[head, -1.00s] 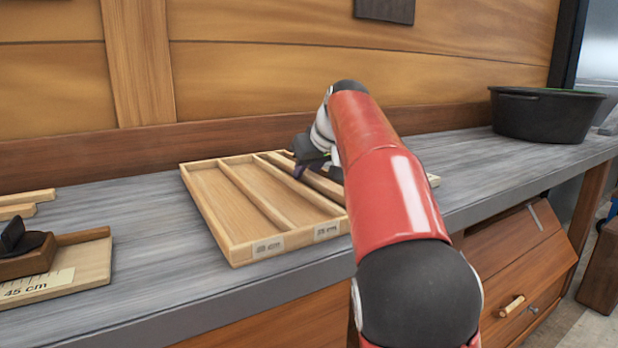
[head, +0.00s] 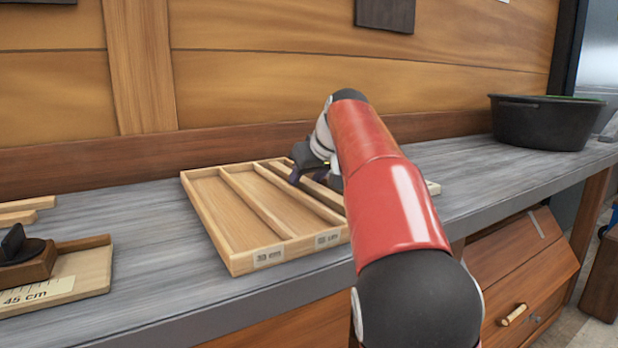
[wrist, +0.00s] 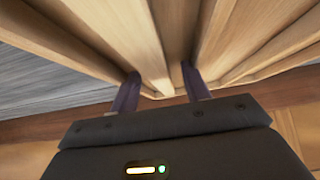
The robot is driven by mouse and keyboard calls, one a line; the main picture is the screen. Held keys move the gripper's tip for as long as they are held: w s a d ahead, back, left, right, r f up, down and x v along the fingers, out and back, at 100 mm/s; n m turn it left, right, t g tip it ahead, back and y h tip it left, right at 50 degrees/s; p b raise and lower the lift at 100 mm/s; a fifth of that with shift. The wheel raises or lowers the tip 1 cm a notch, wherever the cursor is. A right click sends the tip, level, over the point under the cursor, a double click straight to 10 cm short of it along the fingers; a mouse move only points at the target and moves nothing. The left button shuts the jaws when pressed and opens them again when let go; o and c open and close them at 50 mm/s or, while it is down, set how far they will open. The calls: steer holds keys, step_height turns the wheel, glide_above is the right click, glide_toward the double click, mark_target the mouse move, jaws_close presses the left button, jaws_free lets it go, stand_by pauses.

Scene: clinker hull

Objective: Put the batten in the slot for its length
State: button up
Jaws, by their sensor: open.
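The slotted wooden tray (head: 232,262) lies on the bench, with thin dividers and small length labels on its near edge. The labels are too small to read surely. My gripper (head: 298,178) is low over the tray's right-hand slots, mostly hidden by my arm. In the wrist view my gripper (wrist: 160,92) is open, its two dark fingers apart on either side of pale wooden strips at the tray's end. I cannot tell which strip, if any, is the batten and which are dividers; no batten stands out clearly in the tray.
A measuring board (head: 92,268) marked 45 cm, with a dark stop, sits at the left. Pale wooden strips (head: 25,206) lie behind it. A black tub (head: 545,122) stands at the far right. Bare bench lies between board and tray. The plank wall rises behind.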

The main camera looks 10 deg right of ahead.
steer(key=p+v, duration=0.1)
steer(key=v, duration=1.1)
steer(key=shift+d, duration=0.15)
